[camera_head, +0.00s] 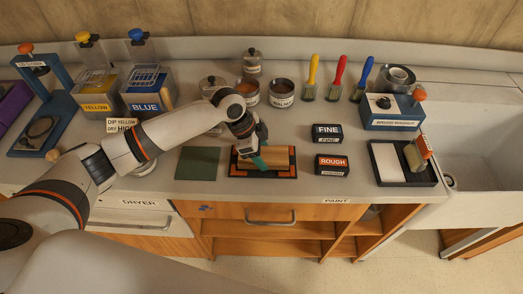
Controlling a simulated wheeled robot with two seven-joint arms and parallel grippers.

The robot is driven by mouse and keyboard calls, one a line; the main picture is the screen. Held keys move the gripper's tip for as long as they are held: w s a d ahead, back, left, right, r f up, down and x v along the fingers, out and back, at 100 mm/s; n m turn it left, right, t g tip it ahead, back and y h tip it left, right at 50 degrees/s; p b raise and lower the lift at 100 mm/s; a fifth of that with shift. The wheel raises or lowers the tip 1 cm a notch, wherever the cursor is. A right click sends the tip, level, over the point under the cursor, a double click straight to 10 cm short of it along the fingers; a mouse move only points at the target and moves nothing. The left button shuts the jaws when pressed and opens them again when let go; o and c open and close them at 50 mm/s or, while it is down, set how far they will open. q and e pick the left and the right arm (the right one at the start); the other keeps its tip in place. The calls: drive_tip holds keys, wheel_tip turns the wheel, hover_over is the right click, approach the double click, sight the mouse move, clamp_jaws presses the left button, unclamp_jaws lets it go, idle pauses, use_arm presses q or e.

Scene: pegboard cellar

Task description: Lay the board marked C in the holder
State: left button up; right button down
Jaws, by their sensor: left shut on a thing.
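A tan wooden board (281,157) lies over a dark holder with orange corners (290,176) at the middle of the counter. No letter C can be read on the board. My left gripper (257,163), with teal fingers, reaches down from the left at the board's left part and is shut on the board. The gripper hides part of the board and the holder's left side. I cannot tell whether the board is fully seated or slightly raised. My right gripper is not in view.
A green mat (198,163) lies left of the holder. The FINE block (327,132) and ROUGH block (331,164) stand close on its right. Tins (282,93) and brushes (338,78) stand behind. A black tray (388,165) is further right, before the sink (480,140).

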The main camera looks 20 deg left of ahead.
use_arm(q)
drive_tip(key=shift+a+f, duration=0.1)
drive_tip(key=shift+f, duration=0.15)
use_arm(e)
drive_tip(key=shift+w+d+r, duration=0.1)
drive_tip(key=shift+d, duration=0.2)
use_arm(q)
drive_tip(key=o, duration=1.1)
drive_tip(key=shift+f, duration=0.1)
drive_tip(key=shift+o, duration=0.2)
drive_tip(key=b+v, duration=0.1)
drive_tip(key=v, duration=1.1)
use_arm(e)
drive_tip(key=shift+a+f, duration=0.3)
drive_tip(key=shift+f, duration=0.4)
use_arm(q)
drive_tip(key=shift+s, duration=0.1)
